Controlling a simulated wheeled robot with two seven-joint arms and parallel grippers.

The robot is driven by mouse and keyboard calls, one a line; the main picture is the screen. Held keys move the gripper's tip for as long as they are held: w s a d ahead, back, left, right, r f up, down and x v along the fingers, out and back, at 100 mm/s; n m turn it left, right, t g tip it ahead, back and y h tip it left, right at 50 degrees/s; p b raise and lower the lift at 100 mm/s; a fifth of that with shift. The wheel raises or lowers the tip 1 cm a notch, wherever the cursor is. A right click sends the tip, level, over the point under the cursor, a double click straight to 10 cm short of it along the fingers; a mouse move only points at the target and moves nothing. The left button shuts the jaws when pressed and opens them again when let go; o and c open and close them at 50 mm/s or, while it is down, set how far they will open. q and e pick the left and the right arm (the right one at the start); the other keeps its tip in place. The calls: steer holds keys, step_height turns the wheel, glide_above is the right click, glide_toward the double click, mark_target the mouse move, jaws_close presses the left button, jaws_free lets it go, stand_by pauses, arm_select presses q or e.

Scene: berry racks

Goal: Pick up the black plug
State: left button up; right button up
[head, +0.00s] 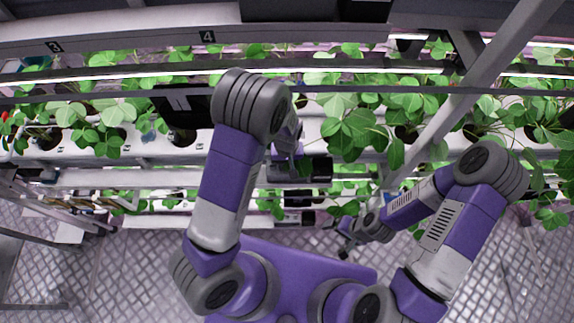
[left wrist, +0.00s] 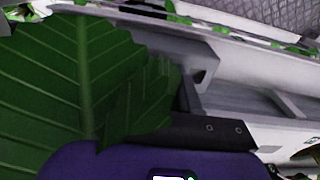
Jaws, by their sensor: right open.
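I cannot make out the black plug for certain. A dark round spot (head: 182,136) sits in the white growing channel left of my left arm, and it may be the plug or an empty hole. My left gripper (head: 300,170) is near the front of the rack, partly behind my own arm; its fingertips are not clear. In the left wrist view a large green leaf (left wrist: 75,75) covers the left side, and a dark gripper part (left wrist: 190,95) shows beside it. My right gripper (head: 346,252) is open, low and right of the middle, away from the channel.
Leafy plants (head: 345,115) fill much of the white growing channel (head: 85,150), which runs across the rack. A slanted grey post (head: 480,75) stands at the right. A black box (head: 182,102) is behind the channel. Open floor (head: 160,265) lies at the lower left.

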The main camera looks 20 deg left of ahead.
arm_select(q)
jaws_close()
